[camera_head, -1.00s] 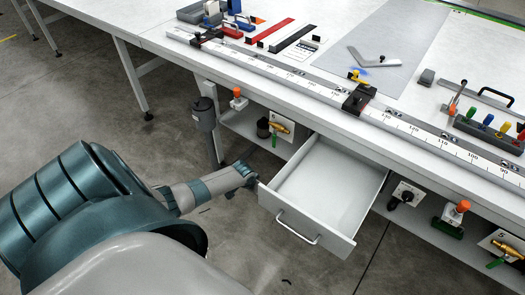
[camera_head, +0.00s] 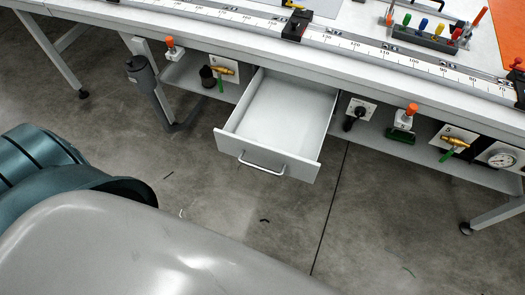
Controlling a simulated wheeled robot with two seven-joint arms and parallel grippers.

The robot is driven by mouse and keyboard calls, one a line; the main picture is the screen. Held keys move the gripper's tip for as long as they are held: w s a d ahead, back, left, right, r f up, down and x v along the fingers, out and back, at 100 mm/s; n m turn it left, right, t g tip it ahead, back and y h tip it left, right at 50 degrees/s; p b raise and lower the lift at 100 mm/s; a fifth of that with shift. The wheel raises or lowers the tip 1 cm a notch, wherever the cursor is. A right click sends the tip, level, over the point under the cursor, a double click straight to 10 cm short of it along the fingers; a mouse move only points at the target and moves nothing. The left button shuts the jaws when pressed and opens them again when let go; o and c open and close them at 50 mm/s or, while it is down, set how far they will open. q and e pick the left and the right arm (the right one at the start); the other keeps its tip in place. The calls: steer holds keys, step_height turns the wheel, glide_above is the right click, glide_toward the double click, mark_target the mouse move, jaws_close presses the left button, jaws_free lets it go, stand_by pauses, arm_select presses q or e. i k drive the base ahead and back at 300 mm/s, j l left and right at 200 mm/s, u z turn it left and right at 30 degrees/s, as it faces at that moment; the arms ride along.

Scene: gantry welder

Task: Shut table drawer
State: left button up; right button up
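The table drawer (camera_head: 285,108) is pulled well out from under the white table (camera_head: 365,63). It is light grey and its inside looks empty. Its front panel (camera_head: 300,167) faces the lower part of the picture, and a silver bar handle (camera_head: 262,164) is fixed on that panel. Neither of my grippers shows now. Only parts of my own body fill the lower left, apart from the drawer in the picture.
Valves and knobs sit under the table on both sides of the drawer, including a black knob (camera_head: 361,109) and a gauge (camera_head: 502,158). A grey cylinder (camera_head: 139,68) hangs by a left table leg. The floor before the drawer is clear.

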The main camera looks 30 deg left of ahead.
mark_target(280, 124)
steer(key=i+l, duration=0.45)
steer(key=l, duration=0.15)
steer(key=i+l, duration=0.5)
steer(key=u, duration=2.2)
